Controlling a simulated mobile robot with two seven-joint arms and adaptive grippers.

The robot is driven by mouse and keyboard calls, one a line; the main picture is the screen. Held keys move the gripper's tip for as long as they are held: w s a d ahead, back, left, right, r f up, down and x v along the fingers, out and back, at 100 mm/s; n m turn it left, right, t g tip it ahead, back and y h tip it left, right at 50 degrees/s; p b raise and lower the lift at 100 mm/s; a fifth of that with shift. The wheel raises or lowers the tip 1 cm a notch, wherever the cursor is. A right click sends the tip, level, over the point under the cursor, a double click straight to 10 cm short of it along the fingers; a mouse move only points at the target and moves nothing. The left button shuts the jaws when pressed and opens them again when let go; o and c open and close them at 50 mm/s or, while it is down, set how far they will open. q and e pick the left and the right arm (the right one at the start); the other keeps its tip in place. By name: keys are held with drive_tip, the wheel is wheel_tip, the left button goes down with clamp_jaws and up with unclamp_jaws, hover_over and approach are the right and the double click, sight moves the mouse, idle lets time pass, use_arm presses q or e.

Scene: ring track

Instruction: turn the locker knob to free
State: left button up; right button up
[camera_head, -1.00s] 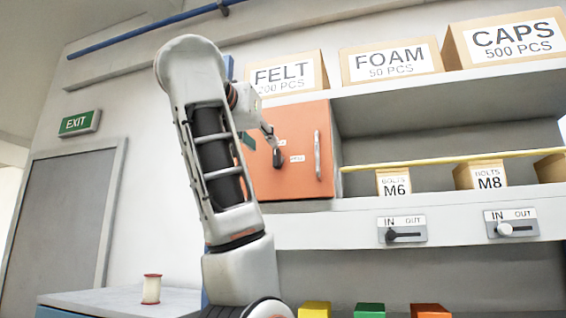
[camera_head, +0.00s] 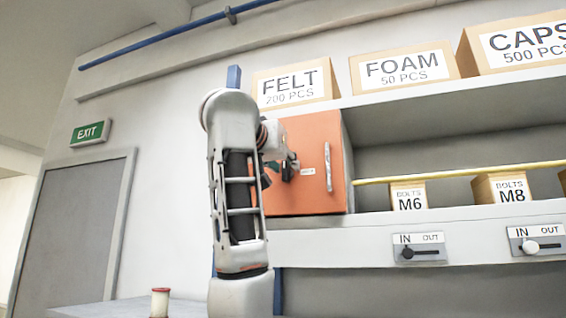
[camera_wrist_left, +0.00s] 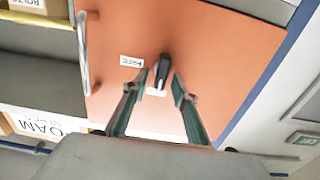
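The orange locker (camera_head: 312,135) hangs under the shelf in the head view, its door closed with a silver handle (camera_head: 329,167). Its dark knob (camera_wrist_left: 161,72) shows in the left wrist view, its grip lying roughly up and down in that picture. A white "FREE" label (camera_wrist_left: 131,61) sits beside the knob, upside down there; a second label is partly hidden behind it. My left gripper (camera_wrist_left: 160,84) is open, one green-grey finger on each side of the knob, with gaps showing. In the head view the left gripper (camera_head: 284,168) largely covers the knob. My right gripper is not in view.
Boxes marked FELT (camera_head: 291,84), FOAM (camera_head: 404,70) and CAPS (camera_head: 520,45) stand above. A yellow rail (camera_head: 460,172) runs before the M6 and M8 bolt boxes. IN/OUT switches (camera_head: 420,248) sit below. A spool (camera_head: 159,303) stands at lower left.

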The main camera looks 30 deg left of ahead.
use_arm(q)
clamp_jaws()
drive_tip(key=shift+d+f+m+b, duration=0.15)
drive_tip(key=shift+m+b, duration=0.45)
drive_tip(key=shift+m, duration=0.8)
drive_tip(key=m+b, duration=0.1)
drive_tip(key=m, duration=0.3)
drive_tip(key=shift+w+d, duration=0.1)
drive_tip(key=shift+d, duration=0.1)
drive_tip(key=m, duration=0.4)
drive_tip(key=m+b, duration=0.1)
drive_tip(key=shift+d+f+m, duration=0.2)
drive_tip(key=shift+f+m, duration=0.05)
drive_tip(key=shift+m, duration=0.15)
drive_tip(key=m, duration=0.5)
drive_tip(key=shift+f, duration=0.25)
drive_tip(key=shift+w+m, duration=0.1)
drive_tip(key=shift+m, duration=0.2)
